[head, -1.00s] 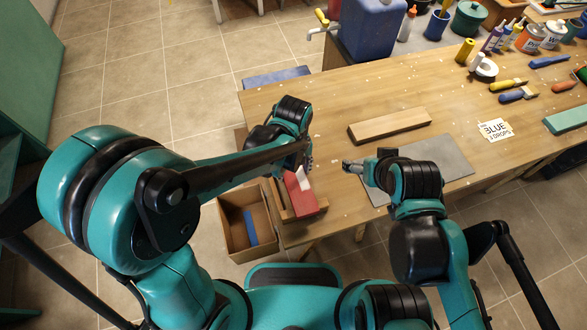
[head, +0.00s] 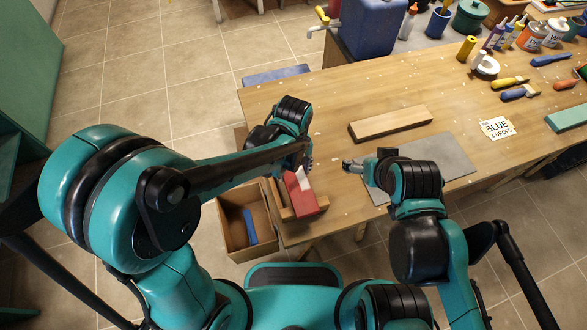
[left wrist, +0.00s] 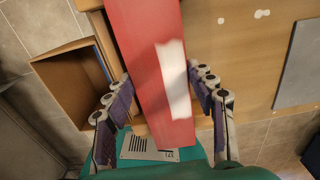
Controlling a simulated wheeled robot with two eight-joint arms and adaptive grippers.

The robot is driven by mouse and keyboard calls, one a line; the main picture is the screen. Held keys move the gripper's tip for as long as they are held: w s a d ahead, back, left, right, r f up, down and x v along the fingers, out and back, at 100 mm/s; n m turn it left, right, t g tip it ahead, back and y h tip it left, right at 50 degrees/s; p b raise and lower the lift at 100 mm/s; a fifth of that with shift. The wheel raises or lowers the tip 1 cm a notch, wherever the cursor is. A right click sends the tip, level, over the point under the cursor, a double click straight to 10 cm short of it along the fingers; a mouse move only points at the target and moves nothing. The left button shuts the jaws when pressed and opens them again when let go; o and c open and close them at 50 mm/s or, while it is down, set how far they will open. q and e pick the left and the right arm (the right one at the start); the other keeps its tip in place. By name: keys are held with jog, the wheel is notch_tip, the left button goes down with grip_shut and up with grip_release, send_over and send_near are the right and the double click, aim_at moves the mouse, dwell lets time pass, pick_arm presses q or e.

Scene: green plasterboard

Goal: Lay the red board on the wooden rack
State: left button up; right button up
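The red board (head: 303,196) with a white patch is at the near left corner of the table. It fills the middle of the left wrist view (left wrist: 155,60). Light wood (head: 284,207) shows under and beside the board. A long, pale wooden piece (head: 390,124), which may be the rack, lies mid-table. My right gripper (head: 352,165) hovers over the table, apart from the board; its finger opening is unclear.
A cardboard box (head: 233,222) with a blue piece inside stands left of the table corner. A grey sheet (head: 440,155) lies under my right arm. A "BLUE 3 DROPS" card (head: 496,128), brushes and paint cans occupy the right side.

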aim_at(291, 173)
pick_arm(q)
jog(key=o, duration=0.5)
notch_tip(291, 173, up, 12)
dwell(0.4)
dwell(0.4)
jog(key=s+a+n+t, duration=0.1)
jog(key=a+n+t, duration=0.1)
jog(key=a+n, duration=0.4)
jog(key=s+a+f+n+t+b, duration=0.1)
jog(key=a+n, duration=0.5)
jog(key=n, duration=0.9)
jog(key=s+a+n+t+b, duration=0.1)
jog(key=s+a+n+t, duration=0.2)
jog(key=n, duration=0.8)
jog(key=shift+s+a+f+t, duration=0.1)
jog(key=shift+a+t, duration=0.2)
jog(key=shift+a, duration=0.4)
jog(key=shift+s+a+f+t, duration=0.1)
jog(key=shift+a+t, duration=0.2)
jog(key=shift+a, duration=0.4)
